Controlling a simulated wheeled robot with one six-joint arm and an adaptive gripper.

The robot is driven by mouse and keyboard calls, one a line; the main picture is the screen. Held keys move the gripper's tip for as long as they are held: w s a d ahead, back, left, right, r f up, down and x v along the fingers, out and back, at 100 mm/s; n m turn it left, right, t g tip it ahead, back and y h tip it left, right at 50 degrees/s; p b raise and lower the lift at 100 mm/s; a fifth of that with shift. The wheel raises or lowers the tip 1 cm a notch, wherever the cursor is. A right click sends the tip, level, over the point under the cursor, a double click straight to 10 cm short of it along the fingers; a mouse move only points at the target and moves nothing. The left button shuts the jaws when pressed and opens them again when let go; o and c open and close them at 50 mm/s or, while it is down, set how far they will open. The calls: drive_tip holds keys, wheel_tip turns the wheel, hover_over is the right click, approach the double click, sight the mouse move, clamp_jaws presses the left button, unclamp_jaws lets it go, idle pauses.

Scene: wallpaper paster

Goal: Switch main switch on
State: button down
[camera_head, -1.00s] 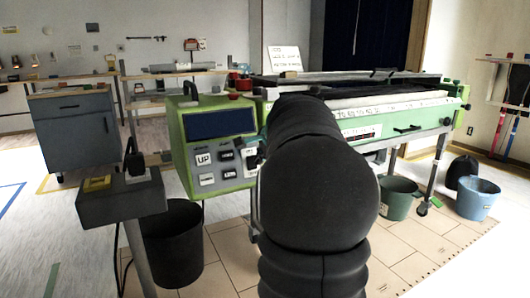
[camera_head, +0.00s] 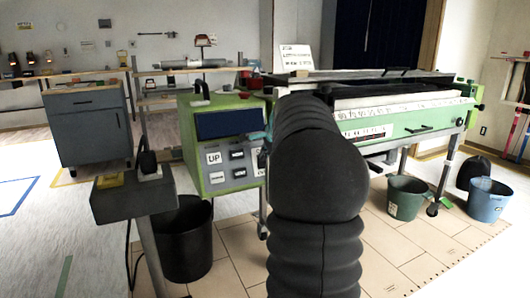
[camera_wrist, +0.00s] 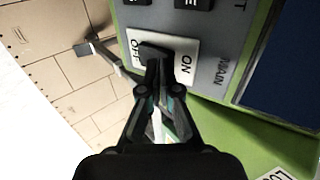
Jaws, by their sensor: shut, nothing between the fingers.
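The main switch (camera_wrist: 152,50) is a black rocker on a white plate marked ON and OFF, with MAIN printed beside it. The plate is on the grey front panel of the green control box (camera_head: 188,137). In the wrist view my gripper (camera_wrist: 155,62) is shut and empty, its fingertips at the rocker, overlapping its edge. I cannot tell whether they press on it, nor which way the rocker is tipped. In the head view my black arm hides the switch and most of the gripper.
A grey pedestal box (camera_head: 133,198) with a yellow item stands in front left. A black bucket (camera_head: 183,245) is below the control box. The long green machine (camera_head: 410,128) extends right, with a green bucket (camera_head: 408,198) and a blue bucket (camera_head: 488,200) beside it.

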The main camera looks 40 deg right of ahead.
drive_tip(key=shift+w+g+p, duration=0.3)
drive_tip(key=shift+w+p, duration=0.05)
drive_tip(key=shift+p, duration=0.8)
drive_tip(key=shift+d, duration=0.1)
drive_tip(key=shift+r+p, duration=0.8)
drive_tip(key=shift+r, duration=0.05)
drive_tip(key=p+v, duration=0.1)
drive_tip(key=v, duration=1.2)
drive_tip(key=shift+r, duration=0.2)
